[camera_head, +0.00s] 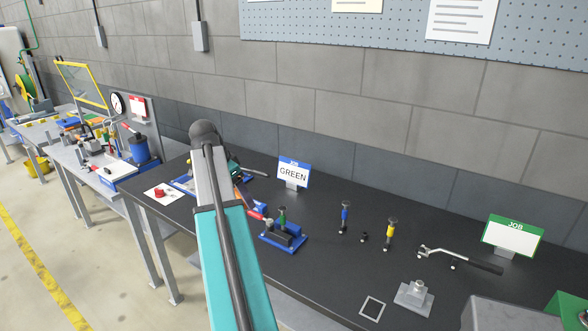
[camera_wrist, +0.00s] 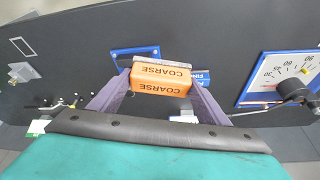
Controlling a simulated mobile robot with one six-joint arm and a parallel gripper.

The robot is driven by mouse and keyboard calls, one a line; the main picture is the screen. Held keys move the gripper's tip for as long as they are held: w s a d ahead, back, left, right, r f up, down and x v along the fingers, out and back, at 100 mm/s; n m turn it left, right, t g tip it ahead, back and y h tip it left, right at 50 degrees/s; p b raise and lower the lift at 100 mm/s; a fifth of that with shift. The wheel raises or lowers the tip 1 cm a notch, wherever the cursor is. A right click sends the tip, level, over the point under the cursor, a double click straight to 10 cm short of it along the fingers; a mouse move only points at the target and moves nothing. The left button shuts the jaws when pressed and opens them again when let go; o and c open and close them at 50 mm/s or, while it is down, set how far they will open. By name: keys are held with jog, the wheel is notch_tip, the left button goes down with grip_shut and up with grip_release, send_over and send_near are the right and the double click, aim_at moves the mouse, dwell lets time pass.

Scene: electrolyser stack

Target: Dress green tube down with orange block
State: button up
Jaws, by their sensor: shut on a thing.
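My gripper (camera_wrist: 160,88) is shut on an orange block (camera_wrist: 160,80) marked COARSE, with one finger at each end of it. In the head view my own arm hides most of the gripper and block. A small upright green tube (camera_head: 282,214) stands at a blue fixture (camera_head: 284,240) with a red handle, right of my arm. Its lower end is hard to make out. A sign reading GREEN (camera_head: 293,174) stands behind it. I cannot make out the green tube in the wrist view.
A blue block marked FINE (camera_wrist: 203,77) lies close behind the orange block. The bench's middle is mostly clear.

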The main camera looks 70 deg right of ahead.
jog(key=s+d+r+m+g+p, duration=0.1)
jog(key=s+d+r+m, duration=0.1)
jog(key=s, duration=0.5)
jog(key=s+d+r+m+y+p, duration=0.1)
jog(key=s+d+r+m+p, duration=0.1)
jog(key=s+d+m, duration=0.2)
jog(key=s+d, duration=0.2)
jog(key=s, duration=0.1)
jog(key=shift+d+r+g+y, duration=0.3)
jog(key=shift+d+r+g, duration=0.1)
jog(key=shift+f, duration=0.1)
